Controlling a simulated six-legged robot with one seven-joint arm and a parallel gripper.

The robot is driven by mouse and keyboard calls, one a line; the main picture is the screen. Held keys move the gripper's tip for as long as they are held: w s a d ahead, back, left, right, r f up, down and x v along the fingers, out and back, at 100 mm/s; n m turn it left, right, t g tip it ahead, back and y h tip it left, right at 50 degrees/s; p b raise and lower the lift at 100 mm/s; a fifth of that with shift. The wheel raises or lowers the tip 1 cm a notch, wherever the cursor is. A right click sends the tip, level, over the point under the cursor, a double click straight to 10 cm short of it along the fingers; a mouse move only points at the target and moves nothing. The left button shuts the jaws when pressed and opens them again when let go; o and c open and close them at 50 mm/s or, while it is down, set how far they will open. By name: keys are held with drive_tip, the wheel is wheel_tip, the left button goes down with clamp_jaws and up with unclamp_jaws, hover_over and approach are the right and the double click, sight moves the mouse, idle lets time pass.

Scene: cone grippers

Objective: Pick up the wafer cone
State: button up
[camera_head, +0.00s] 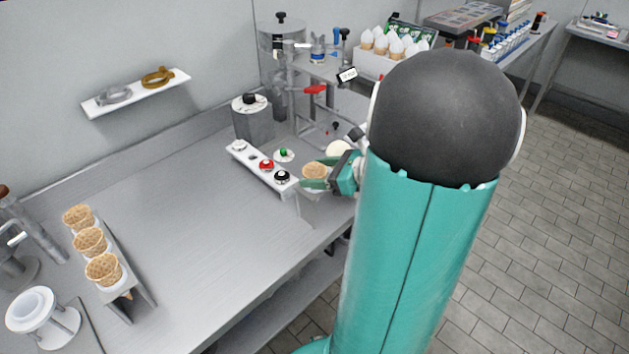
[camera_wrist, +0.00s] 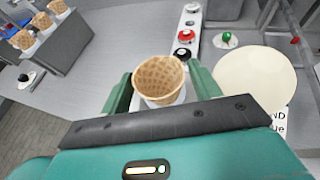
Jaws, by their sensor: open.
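A wafer cone (camera_wrist: 158,78) stands upright between the two green fingers of my gripper (camera_wrist: 160,85) in the wrist view, seated in a white holder. My gripper is open, with a finger on each side of the cone; whether either finger touches it I cannot tell. In the head view the same cone (camera_head: 314,170) shows its rim at my gripper (camera_head: 322,182), near the right end of the steel table (camera_head: 190,230). Most of the gripper's wrist is hidden behind my arm there.
Several other wafer cones (camera_head: 90,242) stand in a metal rack (camera_head: 128,280) at the left. A white panel with coloured knobs (camera_head: 260,166) lies just left of the gripper. A pale disc (camera_wrist: 255,75) is close on the right in the wrist view. The table's middle is clear.

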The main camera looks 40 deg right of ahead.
drive_tip(key=shift+w+a+f, duration=0.2)
drive_tip(key=shift+w+a, duration=0.05)
drive_tip(key=shift+w, duration=0.2)
drive_tip(key=shift+c, duration=0.2)
drive_tip(key=c, duration=0.4)
drive_tip(key=shift+o, duration=0.2)
